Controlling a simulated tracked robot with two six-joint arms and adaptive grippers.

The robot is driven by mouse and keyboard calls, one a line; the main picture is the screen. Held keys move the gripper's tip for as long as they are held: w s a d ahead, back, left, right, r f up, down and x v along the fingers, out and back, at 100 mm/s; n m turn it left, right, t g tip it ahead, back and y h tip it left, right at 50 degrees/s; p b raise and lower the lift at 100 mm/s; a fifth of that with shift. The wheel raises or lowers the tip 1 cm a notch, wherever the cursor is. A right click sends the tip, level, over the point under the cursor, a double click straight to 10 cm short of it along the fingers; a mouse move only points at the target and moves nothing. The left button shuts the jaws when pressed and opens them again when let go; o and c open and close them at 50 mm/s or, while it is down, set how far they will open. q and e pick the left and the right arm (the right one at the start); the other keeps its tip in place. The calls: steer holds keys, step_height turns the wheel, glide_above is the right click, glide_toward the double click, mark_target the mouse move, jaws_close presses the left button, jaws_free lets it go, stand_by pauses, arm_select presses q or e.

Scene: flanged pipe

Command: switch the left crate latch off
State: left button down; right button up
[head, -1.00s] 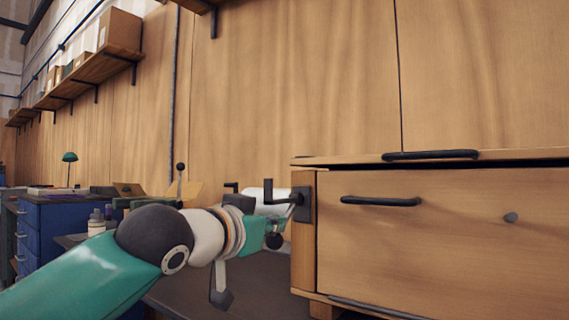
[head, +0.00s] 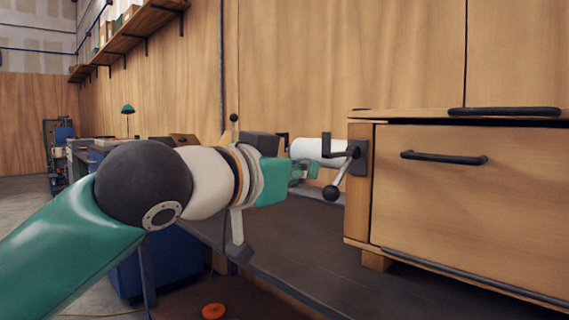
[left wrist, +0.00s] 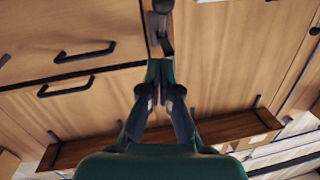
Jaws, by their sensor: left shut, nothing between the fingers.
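The wooden crate (head: 420,190) stands at the right in the head view. Its left latch has a dark plate (head: 361,158) on the crate's left end and a lever that slants down and left to a black ball knob (head: 330,193). My left gripper (head: 312,171) is shut and empty, just left of the lever; I cannot tell whether it touches. In the left wrist view my shut left gripper (left wrist: 161,68) points at the crate's edge, with the dark latch (left wrist: 162,32) just beyond the fingertips. My right gripper is out of view.
A white cylinder (head: 315,149) lies behind the latch. The dark bench top (head: 300,245) is clear in front of the crate. Black handles (head: 443,158) stick out from the crate. An orange disc (head: 213,311) lies below the bench.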

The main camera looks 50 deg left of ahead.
arm_select(q)
steer(key=shift+p+v, duration=0.65)
steer(key=shift+v, duration=1.5)
steer(key=shift+a+f, duration=0.1)
steer(key=shift+f, duration=0.05)
